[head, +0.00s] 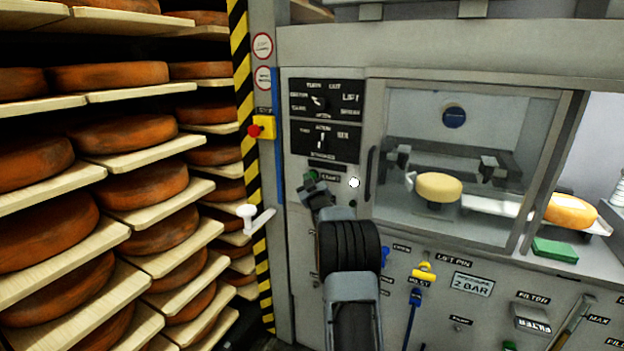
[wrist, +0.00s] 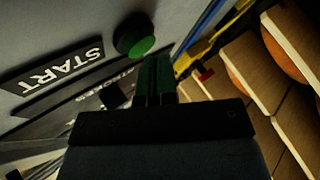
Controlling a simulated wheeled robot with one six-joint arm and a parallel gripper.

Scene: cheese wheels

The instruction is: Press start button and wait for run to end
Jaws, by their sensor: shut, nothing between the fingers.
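The green start button (wrist: 134,36) sits on the grey machine panel beside a START label (wrist: 52,78). In the head view the button (head: 311,175) shows just above my gripper (head: 311,189), partly crowded by it. In the wrist view my gripper (wrist: 157,65) has its fingers together and empty, with the tips close to the button's edge. I cannot tell whether they touch it. A small white round lamp (head: 354,183) shows right of the START label in the head view. Behind the machine's window a pale cheese wheel (head: 438,187) sits on a support.
A red emergency knob (head: 255,130) on a yellow box and a white-handled crank (head: 248,212) stick out left of the panel. Shelves of orange cheese wheels (head: 130,190) fill the left. Another cheese wheel (head: 570,211) lies outside the window at right. Levers (head: 422,270) project below.

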